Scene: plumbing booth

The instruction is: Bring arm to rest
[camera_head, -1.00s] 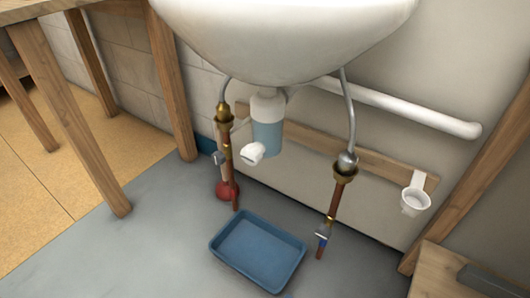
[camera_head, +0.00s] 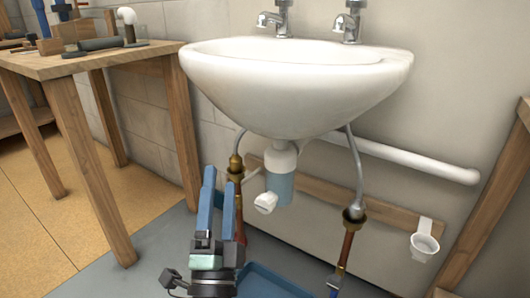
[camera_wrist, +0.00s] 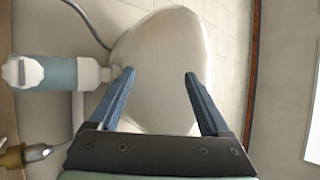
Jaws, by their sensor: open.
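My gripper (camera_head: 218,205) is in the lower middle of the head view, its two blue fingers pointing up, in front of the left copper pipe. It is open and empty. In the wrist view the fingers (camera_wrist: 158,75) stand wide apart with nothing between them. The underside of the white sink (camera_wrist: 160,60) fills the space beyond them. The sink (camera_head: 300,95) hangs on the wall above and behind my gripper in the head view. My gripper hides part of the left pipe.
A trap with a blue cup (camera_head: 281,178) hangs under the sink, left of the fingers in the wrist view (camera_wrist: 60,73). The right pipe (camera_head: 348,240) stands to the right. A blue tray (camera_head: 275,283) lies on the floor. A wooden workbench (camera_head: 100,62) holding tools stands left.

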